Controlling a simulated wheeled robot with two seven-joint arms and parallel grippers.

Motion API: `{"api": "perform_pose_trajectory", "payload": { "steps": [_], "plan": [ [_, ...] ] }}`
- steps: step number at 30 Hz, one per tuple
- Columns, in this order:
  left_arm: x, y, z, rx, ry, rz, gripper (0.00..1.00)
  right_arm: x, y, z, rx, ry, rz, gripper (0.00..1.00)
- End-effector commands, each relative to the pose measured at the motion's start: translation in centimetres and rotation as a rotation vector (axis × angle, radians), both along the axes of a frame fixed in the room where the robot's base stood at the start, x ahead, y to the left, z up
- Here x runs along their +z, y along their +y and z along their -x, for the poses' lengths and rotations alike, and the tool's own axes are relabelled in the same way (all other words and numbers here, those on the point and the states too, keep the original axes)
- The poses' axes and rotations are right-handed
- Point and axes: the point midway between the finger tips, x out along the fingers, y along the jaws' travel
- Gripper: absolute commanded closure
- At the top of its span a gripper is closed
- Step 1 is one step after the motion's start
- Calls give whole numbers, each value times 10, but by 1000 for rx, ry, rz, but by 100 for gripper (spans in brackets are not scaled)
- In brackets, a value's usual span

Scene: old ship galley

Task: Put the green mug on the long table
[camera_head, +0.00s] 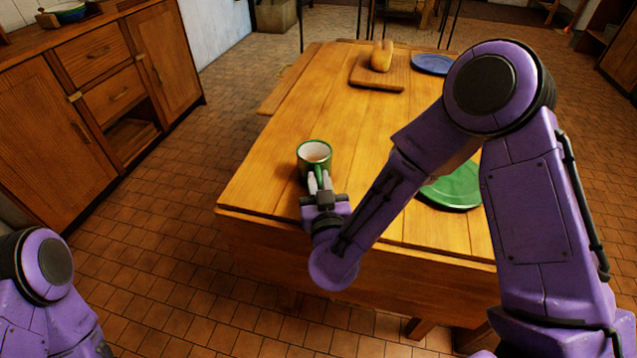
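The green mug (314,155) is upright at the near left part of the long table (290,120). Its inside is white and its handle points toward me. My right gripper (319,181) is at the handle, with its two fingers close together on either side of it. The fingers look shut on the handle. The mug seems to rest on the tabletop; its base is partly hidden by the fingers, so I cannot tell if there is a small gap. My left gripper is out of view; only part of my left arm shows at the lower left.
A green plate (455,188) lies on the table, partly behind my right arm. A cutting board (376,84) with bread (381,56) and a blue plate (433,64) are at the far end. A wooden cabinet (95,100) stands at the left. The tabletop's left middle is clear.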

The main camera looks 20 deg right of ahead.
Motion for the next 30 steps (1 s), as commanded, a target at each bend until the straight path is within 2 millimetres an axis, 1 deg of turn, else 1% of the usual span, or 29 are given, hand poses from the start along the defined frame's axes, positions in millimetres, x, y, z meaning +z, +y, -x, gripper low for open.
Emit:
{"api": "perform_pose_trajectory", "payload": {
  "steps": [1,2,9,12,13,14,17,20,22,24,27,30],
  "plan": [
    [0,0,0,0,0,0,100,0,0,0,0,1,0,65],
    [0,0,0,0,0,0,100,0,0,0,1,1,0,56],
    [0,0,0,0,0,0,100,0,1,-1,3,1,0,56],
    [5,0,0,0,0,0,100,6,1,-1,2,1,-1,56],
    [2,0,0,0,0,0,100,4,2,3,5,1,1,56],
    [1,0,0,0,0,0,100,3,4,7,6,1,1,56],
    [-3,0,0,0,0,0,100,2,9,28,10,2,4,56],
    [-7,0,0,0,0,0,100,2,15,57,11,1,6,56],
    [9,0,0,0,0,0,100,9,19,75,11,4,7,56],
    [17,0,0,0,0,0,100,9,21,91,11,5,7,56],
    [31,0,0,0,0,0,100,9,23,104,7,6,6,56],
    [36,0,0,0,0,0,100,7,25,113,4,4,4,56]
  ]
}}
